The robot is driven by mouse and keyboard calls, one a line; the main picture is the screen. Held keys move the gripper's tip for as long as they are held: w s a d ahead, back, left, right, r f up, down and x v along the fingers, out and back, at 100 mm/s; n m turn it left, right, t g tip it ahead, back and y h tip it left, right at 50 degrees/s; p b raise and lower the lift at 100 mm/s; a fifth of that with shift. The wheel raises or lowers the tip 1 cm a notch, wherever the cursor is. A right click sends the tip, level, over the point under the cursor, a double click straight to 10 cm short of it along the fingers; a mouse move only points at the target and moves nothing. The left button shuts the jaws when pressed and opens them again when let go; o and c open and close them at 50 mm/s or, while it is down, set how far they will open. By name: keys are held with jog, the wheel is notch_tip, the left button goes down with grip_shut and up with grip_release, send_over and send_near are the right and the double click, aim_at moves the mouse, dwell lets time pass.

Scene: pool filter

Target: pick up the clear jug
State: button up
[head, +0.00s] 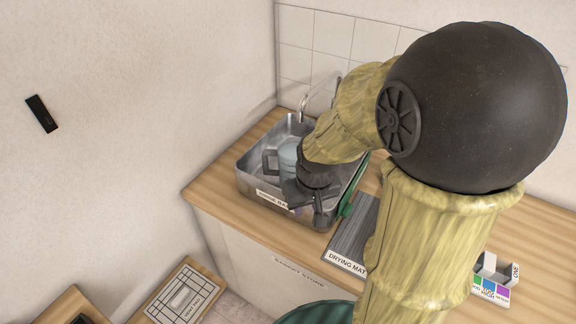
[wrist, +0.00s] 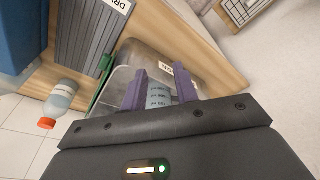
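The clear jug (head: 286,158) is pale blue-tinted with a dark handle on its left side. It stands in the metal basin (head: 250,185) on the counter. My gripper (head: 298,208) is over the front right of the basin, close beside the jug, and hides part of it. In the wrist view the purple fingers of my gripper (wrist: 160,88) are spread apart. A pale blue face of the jug with printed marks (wrist: 159,96) shows in the gap between them. I cannot tell whether either finger touches it.
A grey drying mat (head: 352,232) lies right of the basin, with a green item (wrist: 106,68) between them. A bottle with an orange cap (wrist: 62,97) shows in the wrist view. A faucet (head: 303,105) rises behind the basin. A colored box (head: 490,285) stands farther right.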

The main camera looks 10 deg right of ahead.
jog(key=w+r+n+g+p, duration=0.1)
jog(key=w+r+n+p, duration=0.2)
jog(key=w, duration=0.8)
jog(key=w+r+n+g+p, duration=0.1)
jog(key=w+r+n+p, duration=0.3)
jog(key=w+r, duration=0.4)
jog(key=w+n, duration=0.1)
jog(key=w, duration=0.3)
jog(key=shift+w+r, duration=0.15)
jog(key=shift+w, duration=0.05)
jog(key=p, duration=0.4)
send_over(284, 164)
notch_tip(284, 164, down, 12)
jog(key=shift+w, duration=0.25)
jog(key=shift+f, duration=0.2)
jog(key=shift+f+p, duration=0.25)
jog(key=shift+p, duration=0.1)
jog(key=shift+a+f+p, duration=0.2)
jog(key=shift+f+p, duration=0.85)
jog(key=shift+f, duration=1.2)
